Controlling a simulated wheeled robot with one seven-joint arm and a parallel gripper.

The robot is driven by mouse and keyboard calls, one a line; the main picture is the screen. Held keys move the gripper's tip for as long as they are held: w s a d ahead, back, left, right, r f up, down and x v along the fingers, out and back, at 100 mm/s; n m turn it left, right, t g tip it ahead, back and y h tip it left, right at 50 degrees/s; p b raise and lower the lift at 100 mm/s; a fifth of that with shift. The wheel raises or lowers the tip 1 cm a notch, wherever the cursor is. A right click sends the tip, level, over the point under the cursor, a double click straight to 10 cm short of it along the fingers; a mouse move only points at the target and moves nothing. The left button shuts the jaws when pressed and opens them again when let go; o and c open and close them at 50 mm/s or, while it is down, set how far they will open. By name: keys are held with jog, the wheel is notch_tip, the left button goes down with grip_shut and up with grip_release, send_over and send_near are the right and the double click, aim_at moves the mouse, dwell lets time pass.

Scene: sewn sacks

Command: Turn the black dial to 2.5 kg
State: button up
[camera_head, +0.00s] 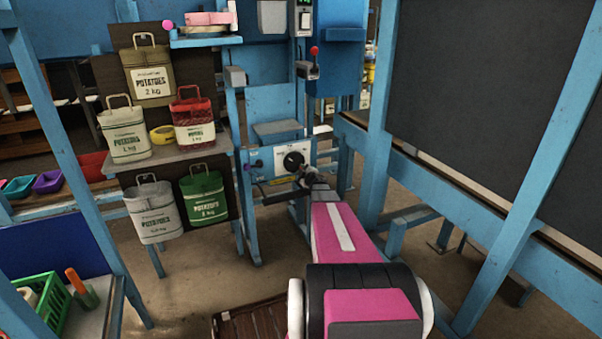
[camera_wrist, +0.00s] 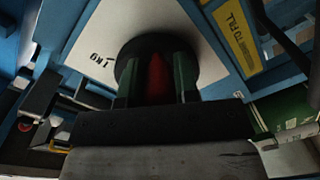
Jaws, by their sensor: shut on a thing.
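The black dial (camera_head: 293,160) sits on a white plate (camera_head: 276,157) on the blue machine in the middle of the head view. In the wrist view the dial (camera_wrist: 150,48) is close up, with a red part on its grip. My gripper (camera_wrist: 157,85) is shut on the dial's grip, one finger on each side of the red part. It also shows in the head view (camera_head: 308,174), just below and right of the dial. The wrist view shows a "1 kg" mark on the plate, left of the dial. Other marks are hidden or too small to read.
Several potato sacks, such as the green sack (camera_head: 203,195), hang or stand left of the machine. A red-knobbed lever (camera_head: 314,58) stands above the dial. Blue posts and a dark panel (camera_head: 480,90) stand at right. A yellow label (camera_wrist: 237,38) lies right of the dial.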

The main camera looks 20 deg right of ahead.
jog(key=shift+d+r+n, duration=0.2)
jog(key=shift+r+n, duration=0.05)
jog(key=shift+n, duration=0.75)
jog(key=o, duration=0.9)
jog(key=s, duration=1)
jog(key=shift+s+d+r, duration=0.15)
jog(key=shift+s+d, duration=0.1)
jog(key=shift+s, duration=0.15)
